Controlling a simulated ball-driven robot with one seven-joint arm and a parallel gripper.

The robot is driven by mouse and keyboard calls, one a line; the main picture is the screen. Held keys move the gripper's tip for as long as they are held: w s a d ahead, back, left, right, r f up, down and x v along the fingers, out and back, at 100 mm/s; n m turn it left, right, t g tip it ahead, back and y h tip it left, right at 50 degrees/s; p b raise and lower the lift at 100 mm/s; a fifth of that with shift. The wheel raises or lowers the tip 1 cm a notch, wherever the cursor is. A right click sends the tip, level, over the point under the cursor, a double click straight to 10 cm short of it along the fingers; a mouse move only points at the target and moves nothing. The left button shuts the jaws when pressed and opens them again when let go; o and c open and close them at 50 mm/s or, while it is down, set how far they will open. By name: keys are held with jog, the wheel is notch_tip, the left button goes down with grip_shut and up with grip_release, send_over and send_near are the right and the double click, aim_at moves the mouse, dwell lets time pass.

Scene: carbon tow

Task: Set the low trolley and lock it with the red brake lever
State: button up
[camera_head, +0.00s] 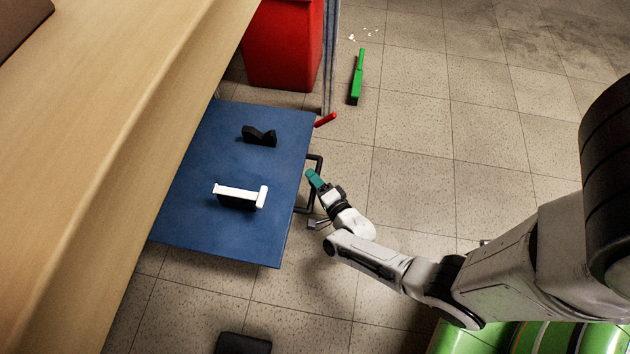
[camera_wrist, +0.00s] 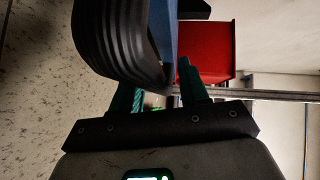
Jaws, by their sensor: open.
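The low trolley (camera_head: 195,215) has a blue deck and stands partly beside and below the wooden bench in the head view. A black bar handle (camera_head: 318,160) sticks out from its right edge. The red brake lever (camera_head: 325,119) shows near the deck's far right corner. My gripper (camera_head: 313,178) is open, its teal fingers at the handle; I cannot tell whether they touch it. In the wrist view my gripper (camera_wrist: 156,78) has a large black ribbed, curved piece (camera_wrist: 125,40) just ahead of the fingers, probably the handle. The brake lever cannot be made out there.
A white-topped piece (camera_head: 240,192) and a black notched block (camera_head: 259,135) sit on the deck. A red bin (camera_head: 283,45) and a metal post (camera_head: 330,60) stand beyond. A green brush-like object (camera_head: 357,78) lies on the floor. The wooden bench (camera_head: 110,120) borders the left.

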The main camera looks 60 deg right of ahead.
jog(key=shift+c, duration=0.4)
grip_shut()
jog(key=shift+s, duration=0.15)
